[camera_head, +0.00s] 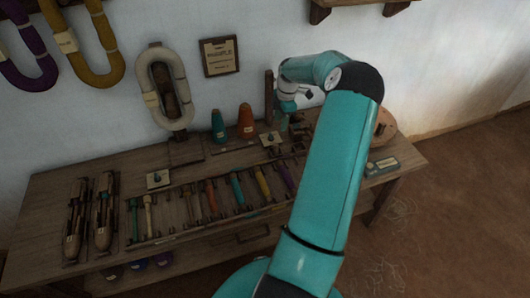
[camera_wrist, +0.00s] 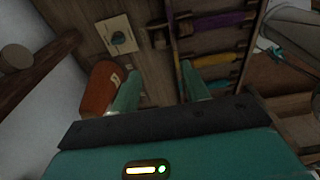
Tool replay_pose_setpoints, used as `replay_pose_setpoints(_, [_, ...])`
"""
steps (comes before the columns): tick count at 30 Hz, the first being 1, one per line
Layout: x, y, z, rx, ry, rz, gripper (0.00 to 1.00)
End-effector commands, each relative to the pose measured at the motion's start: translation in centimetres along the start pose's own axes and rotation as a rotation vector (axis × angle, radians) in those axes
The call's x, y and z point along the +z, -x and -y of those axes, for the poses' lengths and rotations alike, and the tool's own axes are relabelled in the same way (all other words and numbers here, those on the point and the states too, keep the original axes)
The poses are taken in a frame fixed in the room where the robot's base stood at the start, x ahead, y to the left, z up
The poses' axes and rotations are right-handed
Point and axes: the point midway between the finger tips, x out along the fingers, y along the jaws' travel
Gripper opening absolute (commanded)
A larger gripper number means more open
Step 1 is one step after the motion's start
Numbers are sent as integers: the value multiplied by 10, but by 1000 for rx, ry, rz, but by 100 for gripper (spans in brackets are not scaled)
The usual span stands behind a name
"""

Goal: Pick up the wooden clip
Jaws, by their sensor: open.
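My gripper (camera_wrist: 160,78) is open in the wrist view, its two teal fingers apart with dark tabletop between them and nothing held. In the head view my gripper (camera_head: 285,112) hangs over the back right part of the bench, partly hidden by my arm. I cannot pick out the wooden clip for certain. A small dark wooden piece (camera_wrist: 157,36) lies beyond the fingertips in the wrist view, beside the rack rail. Small dark wooden pieces (camera_head: 300,129) also show just right of my gripper in the head view; whether one is the clip is unclear.
An orange cone (camera_wrist: 98,88) stands close beside the left finger. A pale card (camera_wrist: 118,36) lies beyond it. The rack of coloured bobbins (camera_head: 210,196) crosses the bench (camera_head: 55,190). Two shuttles (camera_head: 104,215) lie at left. A teal cone (camera_head: 218,127) stands at the back.

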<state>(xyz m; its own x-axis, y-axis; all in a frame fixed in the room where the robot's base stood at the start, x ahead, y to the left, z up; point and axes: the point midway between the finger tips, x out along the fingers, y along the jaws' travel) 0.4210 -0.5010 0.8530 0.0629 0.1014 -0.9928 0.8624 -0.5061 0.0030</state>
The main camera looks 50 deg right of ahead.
Motion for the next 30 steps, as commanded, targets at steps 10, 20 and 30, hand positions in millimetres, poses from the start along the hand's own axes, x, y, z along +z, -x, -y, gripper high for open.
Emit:
replay_pose_setpoints(10, [13,-53,3,-3,-9,-5,45])
replay_pose_setpoints(20, [10,-89,2,0,-7,-3,45])
replay_pose_setpoints(30, [2,-134,3,-2,-5,-3,45])
